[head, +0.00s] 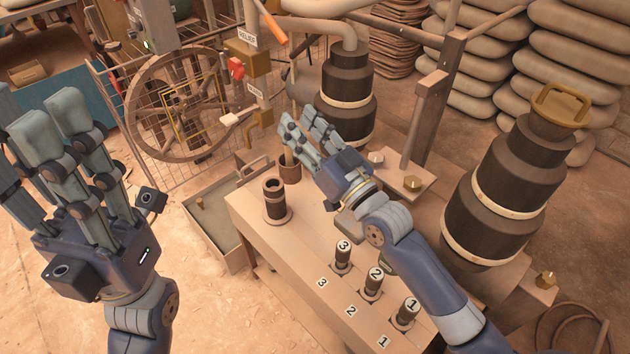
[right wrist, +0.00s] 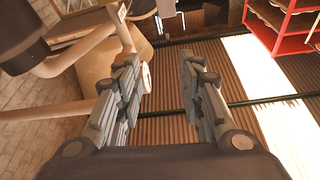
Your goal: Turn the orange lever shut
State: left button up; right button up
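The orange lever (head: 273,27) shows at the top of the head view as a slanted orange handle, beside the pipework and above a brass fitting with a label reading RELIEF. My right gripper (head: 303,122) is below it and to its right, over the far end of the bench, apart from the lever. In the right wrist view its fingers (right wrist: 163,68) are spread with an empty gap between them. I cannot make out the orange lever in that view. My left gripper (head: 42,112) is raised at the left of the head view, fingers spread and empty, far from the lever.
A red knob (head: 236,68) and a pale handle (head: 238,117) are on the pipework left of my right gripper. A handwheel (head: 135,105) stands behind wire mesh. Dark cylinders (head: 347,75) stand behind the gripper. The bench (head: 300,262) holds several numbered pegs. Floor is clear at lower left.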

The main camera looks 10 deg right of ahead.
jog(key=s+d+f+h+b, duration=0.1)
jog(key=s+f+h+b, duration=0.1)
jog(key=s+f, duration=0.4)
jog(key=shift+s+m+b, duration=0.3)
jog(key=shift+s+b, duration=0.1)
jog(key=shift+b, duration=0.2)
jog(key=shift+d+f, duration=0.1)
